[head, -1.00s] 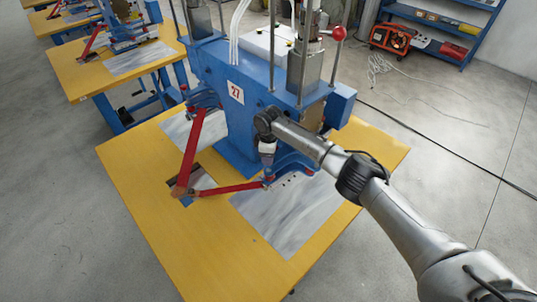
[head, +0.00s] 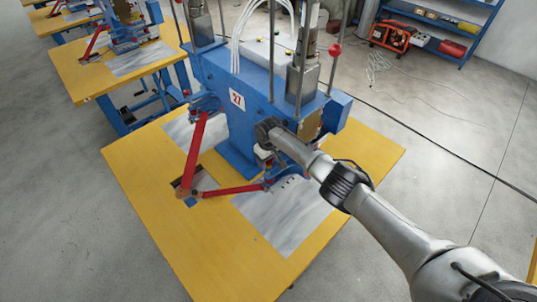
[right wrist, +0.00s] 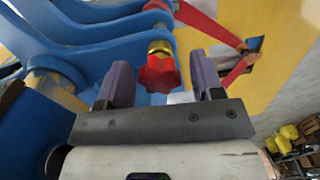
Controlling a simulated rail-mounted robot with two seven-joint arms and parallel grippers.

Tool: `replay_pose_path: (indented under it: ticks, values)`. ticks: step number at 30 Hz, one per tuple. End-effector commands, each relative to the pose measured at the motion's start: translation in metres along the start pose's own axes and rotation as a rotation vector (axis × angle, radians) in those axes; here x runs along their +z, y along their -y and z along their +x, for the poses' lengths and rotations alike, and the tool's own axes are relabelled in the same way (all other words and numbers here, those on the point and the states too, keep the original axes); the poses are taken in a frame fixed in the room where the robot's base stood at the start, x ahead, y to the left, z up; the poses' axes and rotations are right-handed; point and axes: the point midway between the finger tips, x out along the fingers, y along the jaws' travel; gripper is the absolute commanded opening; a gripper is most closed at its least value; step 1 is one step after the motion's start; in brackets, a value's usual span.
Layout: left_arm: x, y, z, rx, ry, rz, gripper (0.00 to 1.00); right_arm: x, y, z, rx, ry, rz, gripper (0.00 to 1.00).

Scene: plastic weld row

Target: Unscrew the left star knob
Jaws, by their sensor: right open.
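A red star knob (right wrist: 158,73) with a brass-coloured collar (right wrist: 160,47) sits on a blue arm of the machine in the right wrist view. My right gripper (right wrist: 162,82) is open, with one dark finger on each side of the knob. A gap shows between the knob and each finger, and nothing is held. In the head view, my right gripper (head: 264,157) is small beside the blue press (head: 220,90), over the front lever joint. I cannot make out its fingertips or the knob there. My left gripper is not in view.
A yellow table (head: 240,255) with grey metal plates (head: 285,225) carries the press. Red hinged bars (head: 195,150) reach over the tabletop. A red ball-topped lever (head: 335,50) and vertical rods stand above the press. The table's front is clear.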

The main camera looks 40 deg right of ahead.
Motion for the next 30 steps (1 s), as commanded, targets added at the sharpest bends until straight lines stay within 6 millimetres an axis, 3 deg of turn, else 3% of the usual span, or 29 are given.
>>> replay_pose_path:
  ticks: [1, 6, 18, 24, 30]
  values:
    - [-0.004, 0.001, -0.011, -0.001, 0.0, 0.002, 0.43, 0.0, 0.002, -0.005, -0.004, 0.003, 0.081, 0.61]
    - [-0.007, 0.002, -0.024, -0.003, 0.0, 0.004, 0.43, 0.0, 0.001, -0.004, -0.002, 0.003, 0.38, 0.61]
    - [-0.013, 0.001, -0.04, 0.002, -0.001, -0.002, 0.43, 0.0, 0.001, -0.001, -0.001, 0.002, 1.036, 0.61]
    - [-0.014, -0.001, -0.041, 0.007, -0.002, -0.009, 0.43, 0.0, 0.0, 0.0, 0.0, 0.002, 1.217, 0.61]
    - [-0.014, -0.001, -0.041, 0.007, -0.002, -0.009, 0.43, 0.0, 0.0, 0.0, 0.001, 0.0, 1.25, 0.61]
